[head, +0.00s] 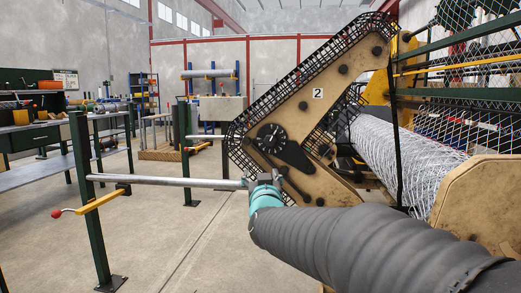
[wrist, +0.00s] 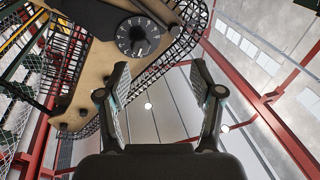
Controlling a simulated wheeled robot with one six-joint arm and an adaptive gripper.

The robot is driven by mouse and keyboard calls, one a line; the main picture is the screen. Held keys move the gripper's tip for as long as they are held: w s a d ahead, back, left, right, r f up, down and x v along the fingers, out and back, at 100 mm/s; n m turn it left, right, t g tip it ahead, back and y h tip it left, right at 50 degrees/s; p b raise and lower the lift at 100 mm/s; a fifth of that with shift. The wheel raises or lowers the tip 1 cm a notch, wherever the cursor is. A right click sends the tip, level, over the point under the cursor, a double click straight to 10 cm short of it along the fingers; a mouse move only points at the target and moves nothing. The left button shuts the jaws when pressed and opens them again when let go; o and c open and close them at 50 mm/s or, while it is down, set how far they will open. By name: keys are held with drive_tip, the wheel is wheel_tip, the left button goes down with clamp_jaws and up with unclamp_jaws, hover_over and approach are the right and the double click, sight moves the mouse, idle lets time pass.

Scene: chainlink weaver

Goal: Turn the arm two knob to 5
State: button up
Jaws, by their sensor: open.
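The arm two knob (head: 270,138) is a black dial with white marks on a tan, worn machine arm (head: 318,120) that bears a "2" label. In the wrist view the knob (wrist: 138,36) shows at the upper left, with a ring of white marks; its figures are too small to read surely. My gripper (wrist: 160,75) is open and empty, with its fingers apart. The knob lies beyond the fingertips and a little left of the gap between them, apart from them. In the head view my gripper (head: 262,180) is small, below the knob, and partly hidden behind my wrist.
Black mesh guarding (head: 300,75) edges the machine arm. A roll of chainlink (head: 405,155) lies to its right. A horizontal metal bar (head: 165,181) on a green post (head: 88,200) stands left of my gripper. Open concrete floor (head: 150,240) lies at the lower left.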

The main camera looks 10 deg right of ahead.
sight(270, 143)
drive_tip(key=w+d+r+m+h, duration=0.1)
drive_tip(key=w+r+h, duration=0.1)
drive_tip(key=w, duration=0.3)
drive_tip(key=w+d+r+m+t+h, duration=0.1)
drive_tip(key=w+d+r, duration=0.1)
drive_tip(key=w, duration=0.4)
drive_tip(key=w+d+r+m+t+h, duration=0.1)
drive_tip(key=w+d+r+h, duration=0.1)
drive_tip(key=w, duration=0.4)
drive_tip(key=shift+d+h, duration=0.15)
drive_tip(key=shift+h, duration=0.15)
drive_tip(key=shift+s, duration=0.1)
drive_tip(key=c, duration=1.2)
